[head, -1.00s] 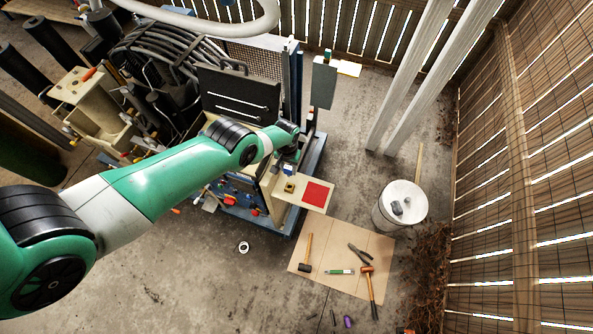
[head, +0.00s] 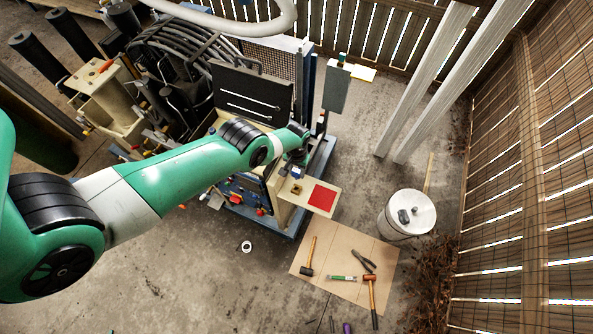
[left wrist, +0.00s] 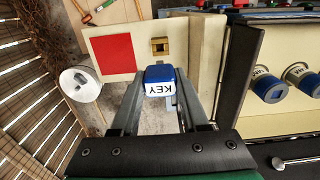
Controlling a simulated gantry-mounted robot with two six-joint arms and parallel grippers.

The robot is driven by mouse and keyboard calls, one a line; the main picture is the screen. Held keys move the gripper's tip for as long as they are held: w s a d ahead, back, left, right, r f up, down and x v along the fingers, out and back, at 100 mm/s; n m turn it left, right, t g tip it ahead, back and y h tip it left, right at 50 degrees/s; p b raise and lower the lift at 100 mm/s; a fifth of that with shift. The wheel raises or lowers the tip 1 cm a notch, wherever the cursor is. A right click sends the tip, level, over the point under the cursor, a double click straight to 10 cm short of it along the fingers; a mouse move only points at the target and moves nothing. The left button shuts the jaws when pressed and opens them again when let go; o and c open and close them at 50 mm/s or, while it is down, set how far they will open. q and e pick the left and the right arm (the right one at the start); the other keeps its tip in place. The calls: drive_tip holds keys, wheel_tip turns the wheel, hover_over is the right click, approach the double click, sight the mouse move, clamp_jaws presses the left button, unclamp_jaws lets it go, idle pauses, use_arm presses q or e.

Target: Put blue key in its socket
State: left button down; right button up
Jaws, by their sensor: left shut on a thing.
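The blue key (left wrist: 160,74), a blue block with a white face lettered KEY, is between the two fingers of my left gripper (left wrist: 159,82) in the left wrist view. The gripper is shut on it. In the head view my left gripper (head: 297,161) is above the near end of the cream shelf, and the key (head: 297,172) shows as a small blue patch. A brass square block with a dark opening (left wrist: 160,47) sits on the shelf just beyond the key; in the head view it is the small block (head: 297,189). Whether they touch cannot be told. My right gripper is out of view.
The cream shelf (left wrist: 140,30) carries a red square (left wrist: 112,55). A white bucket (head: 408,213) and a board with tools (head: 330,255) are on the floor. Concrete between them is clear.

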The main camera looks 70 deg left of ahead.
use_arm(q)
drive_tip(key=shift+f+b, duration=4.15)
drive_tip(key=shift+f, duration=0.2)
drive_tip(key=shift+f+b, duration=1.6)
drive_tip(key=shift+c, duration=1.7)
unclamp_jaws()
drive_tip(key=shift+r, duration=0.1)
wheel_tip(320, 180, up, 12)
drive_tip(key=p, duration=1.2)
drive_tip(key=shift+f, duration=0.2)
